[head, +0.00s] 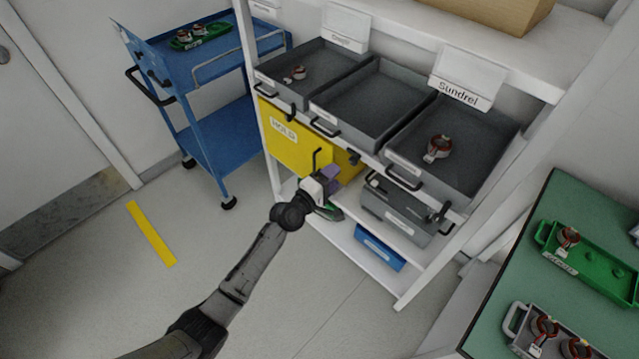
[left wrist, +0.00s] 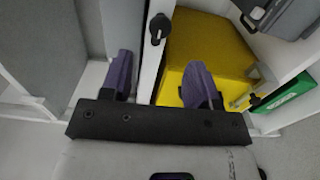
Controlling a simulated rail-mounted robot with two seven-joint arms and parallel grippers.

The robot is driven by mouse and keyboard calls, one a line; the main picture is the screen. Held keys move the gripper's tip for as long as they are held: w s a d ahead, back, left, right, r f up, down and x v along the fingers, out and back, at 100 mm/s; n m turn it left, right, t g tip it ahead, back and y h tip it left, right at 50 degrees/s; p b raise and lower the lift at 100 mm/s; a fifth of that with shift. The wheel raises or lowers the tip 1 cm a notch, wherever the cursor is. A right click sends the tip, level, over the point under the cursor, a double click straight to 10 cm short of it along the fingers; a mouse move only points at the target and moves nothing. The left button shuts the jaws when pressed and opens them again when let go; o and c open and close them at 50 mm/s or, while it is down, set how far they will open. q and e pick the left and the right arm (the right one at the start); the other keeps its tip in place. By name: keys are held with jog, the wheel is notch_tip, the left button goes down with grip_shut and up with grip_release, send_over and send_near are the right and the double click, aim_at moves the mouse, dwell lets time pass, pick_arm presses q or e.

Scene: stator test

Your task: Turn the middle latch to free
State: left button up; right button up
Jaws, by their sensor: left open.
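In the left wrist view a black turn latch (left wrist: 158,28) sits on a white post, ahead of and between my finger directions. My left gripper (left wrist: 160,85) is open and empty there, its two purple fingers spread apart and clear of the latch. In the head view my left gripper (head: 328,178) is in front of the rack below the trays, beside the yellow HOLD box (head: 296,137). Another black latch (head: 438,214) shows on the rack's right side. My right gripper is out of view.
Three grey trays (head: 375,100) stand on the rack above, with handles jutting forward. A grey box (head: 395,211) and a blue bin (head: 380,247) are lower down. A blue cart (head: 213,125) stands left, a green-topped table (head: 525,245) right. The floor in front is clear.

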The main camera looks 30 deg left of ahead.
pick_arm(q)
jog(key=shift+p+v, duration=0.4)
jog(key=shift+v, duration=2.15)
jog(key=s+d+f+m+g+h, duration=0.25)
jog(key=f+m+g, duration=0.2)
jog(key=m, duration=0.45)
jog(key=s+r+m+g+y+p, duration=0.1)
jog(key=s+r+m+g+y, duration=0.25)
jog(key=s, duration=0.65)
jog(key=s+r+m+g+y+p, duration=0.15)
jog(key=s+m+y, duration=0.3)
jog(key=s, duration=0.65)
jog(key=s+f+g+h, duration=0.1)
jog(key=s+f+g, duration=0.15)
jog(key=s, duration=0.55)
jog(key=s+f+g, duration=0.2)
jog(key=s+f, duration=0.1)
jog(key=s, duration=0.4)
notch_tip(320, 180, up, 38)
jog(key=p, duration=3.8)
jog(key=shift+w+d+f, duration=0.15)
jog(key=shift+w+d, duration=0.05)
jog(key=shift+w, duration=0.1)
